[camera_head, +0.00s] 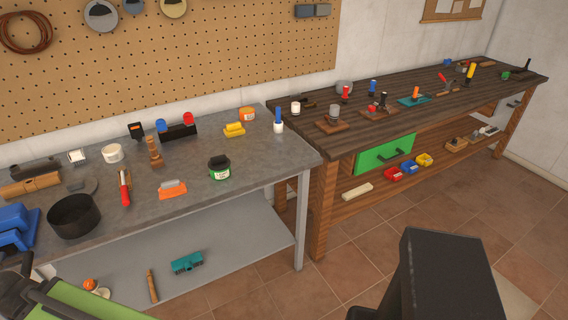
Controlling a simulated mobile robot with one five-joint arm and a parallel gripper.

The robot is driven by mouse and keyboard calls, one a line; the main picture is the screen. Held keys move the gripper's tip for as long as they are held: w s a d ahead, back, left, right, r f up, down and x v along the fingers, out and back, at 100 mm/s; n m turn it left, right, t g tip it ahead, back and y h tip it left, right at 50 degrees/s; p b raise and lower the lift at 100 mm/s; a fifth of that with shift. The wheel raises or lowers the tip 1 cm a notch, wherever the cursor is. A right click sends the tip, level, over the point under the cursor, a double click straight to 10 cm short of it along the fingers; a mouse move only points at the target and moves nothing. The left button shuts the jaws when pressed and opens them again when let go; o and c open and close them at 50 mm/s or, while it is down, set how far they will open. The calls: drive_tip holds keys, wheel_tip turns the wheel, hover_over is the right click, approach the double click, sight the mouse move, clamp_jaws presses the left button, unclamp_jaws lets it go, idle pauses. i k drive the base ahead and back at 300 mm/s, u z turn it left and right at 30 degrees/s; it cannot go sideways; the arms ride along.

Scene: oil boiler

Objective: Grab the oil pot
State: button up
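A dark, open, round pot (74,216) stands upright on the left part of the grey workbench (235,172), near its front edge. It is the largest pot-shaped vessel in view, but no label shows that it is the oil pot. Its inside looks dark, and I cannot tell what it holds. A smaller green tub (219,170) with a black top stands further right on the same bench. The fingers of my gripper do not show in this view.
Blue boxes (15,225) sit left of the pot, a red-handled tool (125,188) and orange-grey block (172,189) to its right. A dark wooden bench (440,100) with several tools stands to the right. Tiled floor (345,265) is open before the benches.

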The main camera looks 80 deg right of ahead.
sight(224, 175)
drive_tip(key=z, duration=0.75)
drive_tip(key=k, duration=0.6)
drive_tip(key=u, duration=0.05)
drive_tip(key=i, duration=0.55)
drive_tip(key=z, duration=0.05)
